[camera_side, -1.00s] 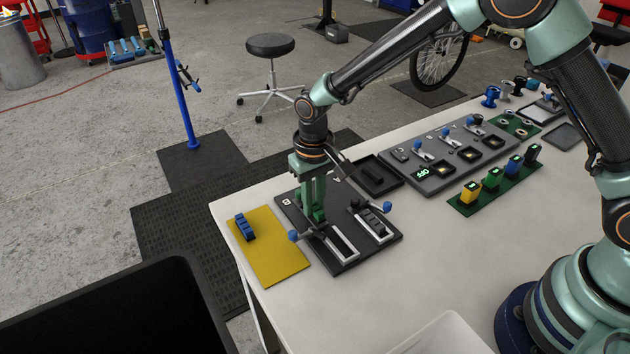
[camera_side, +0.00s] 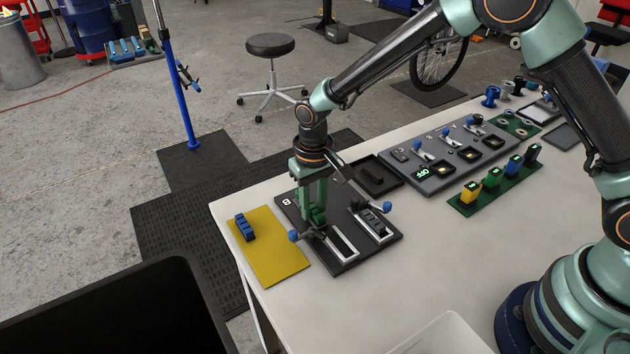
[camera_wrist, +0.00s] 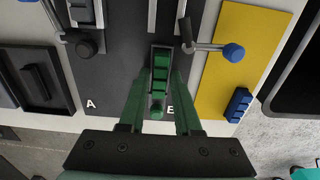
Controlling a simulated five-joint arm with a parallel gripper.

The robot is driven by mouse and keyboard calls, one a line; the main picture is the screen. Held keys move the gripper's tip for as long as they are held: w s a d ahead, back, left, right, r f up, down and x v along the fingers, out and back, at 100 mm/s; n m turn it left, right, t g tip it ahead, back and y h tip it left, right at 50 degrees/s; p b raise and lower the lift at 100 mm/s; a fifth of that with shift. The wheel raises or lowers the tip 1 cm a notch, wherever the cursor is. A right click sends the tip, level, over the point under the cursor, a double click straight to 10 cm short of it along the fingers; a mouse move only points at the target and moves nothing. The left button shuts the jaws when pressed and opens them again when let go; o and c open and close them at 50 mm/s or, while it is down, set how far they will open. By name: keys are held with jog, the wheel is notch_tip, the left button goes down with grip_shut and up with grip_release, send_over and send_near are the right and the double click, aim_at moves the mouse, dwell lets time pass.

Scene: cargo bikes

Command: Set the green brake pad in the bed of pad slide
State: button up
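The green brake pad (camera_wrist: 158,78) lies in a narrow dark bed in line with the light rails of the slide marked B (camera_side: 343,243). In the side view the pad (camera_side: 319,214) shows low between my fingers. My gripper (camera_wrist: 161,84) is open, with one finger on each side of the pad and small gaps beside it. It points straight down over the bed in the side view (camera_side: 315,206). A lever with a blue knob (camera_wrist: 233,52) stands beside the bed. The pad's underside is hidden.
A second slide (camera_side: 374,222) with dark pads and a blue-knobbed lever lies to the right. A yellow mat (camera_side: 275,262) with a blue pad (camera_side: 245,227) lies left. A black tray (camera_side: 377,177) and a grey fixture panel (camera_side: 440,176) stand behind.

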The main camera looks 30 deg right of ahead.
jog(key=shift+o, duration=0.6)
notch_tip(320, 180, up, 12)
jog(key=s+d+r+t, duration=0.3)
jog(key=s+d+r, duration=0.3)
jog(key=d+r, duration=0.4)
jog(key=s+d+r+t, duration=0.1)
jog(key=s+d+t, duration=0.1)
jog(key=s+d, duration=0.5)
jog(key=shift+s+d+t, duration=0.3)
jog(key=shift+s+d, duration=0.05)
jog(key=shift+s, duration=0.45)
